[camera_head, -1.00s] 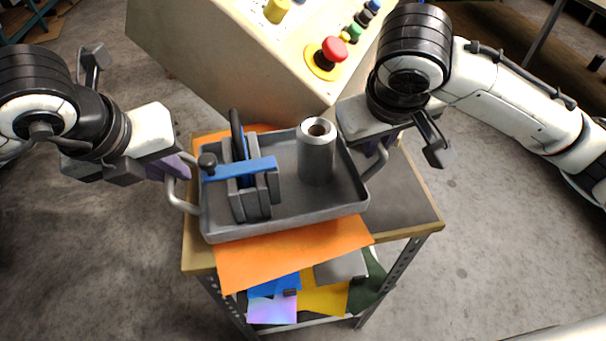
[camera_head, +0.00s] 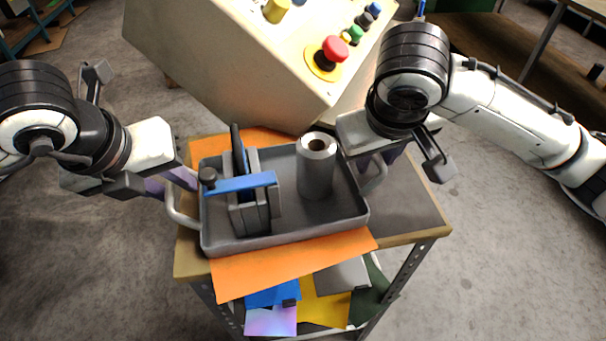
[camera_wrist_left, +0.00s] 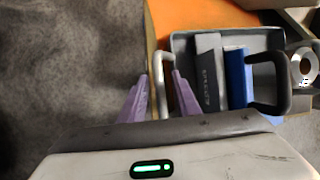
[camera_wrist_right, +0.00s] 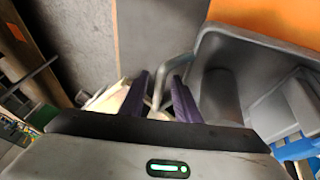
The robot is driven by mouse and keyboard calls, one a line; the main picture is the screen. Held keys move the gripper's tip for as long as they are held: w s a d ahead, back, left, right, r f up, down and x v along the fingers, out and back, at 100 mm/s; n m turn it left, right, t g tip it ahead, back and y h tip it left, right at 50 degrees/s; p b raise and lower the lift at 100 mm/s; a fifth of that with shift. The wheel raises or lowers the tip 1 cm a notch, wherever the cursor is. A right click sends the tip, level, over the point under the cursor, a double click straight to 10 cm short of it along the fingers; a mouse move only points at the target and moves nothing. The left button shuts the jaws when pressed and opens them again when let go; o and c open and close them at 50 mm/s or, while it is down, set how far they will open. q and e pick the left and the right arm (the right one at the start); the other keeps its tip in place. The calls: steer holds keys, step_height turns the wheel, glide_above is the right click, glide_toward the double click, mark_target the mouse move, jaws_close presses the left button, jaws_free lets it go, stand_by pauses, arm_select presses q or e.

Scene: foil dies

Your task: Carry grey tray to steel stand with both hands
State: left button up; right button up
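The grey tray (camera_head: 285,240) is over the steel stand (camera_head: 425,208), which has a grey top, a pale edge and perforated legs. I cannot tell whether a gap remains beneath the tray. It holds a grey cylinder (camera_head: 316,172) with a hole and a grey block fixture (camera_head: 247,212) with a blue bar. My left gripper (camera_wrist_left: 161,76) is shut on the tray's left handle (camera_wrist_left: 166,62). My right gripper (camera_wrist_right: 161,76) is shut on the right handle (camera_wrist_right: 177,66). The tray looks about level. Its underside is hidden.
An orange sheet (camera_head: 300,270) lies under the tray and overhangs the stand's front. Coloured sheets (camera_head: 320,305) lie on the lower shelf. A beige control console (camera_head: 230,60) with a red button (camera_head: 335,48) stands close behind. Bare stand top shows at right.

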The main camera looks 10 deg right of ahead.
steer(key=shift+s+a+r, duration=0.1)
steer(key=shift+r, duration=0.4)
arm_select(q)
steer(key=v, duration=1.2)
arm_select(e)
steer(key=v, duration=1.1)
steer(key=shift+s, duration=0.1)
arm_select(q)
steer(key=shift+f, duration=0.1)
arm_select(e)
steer(key=shift+f, duration=0.1)
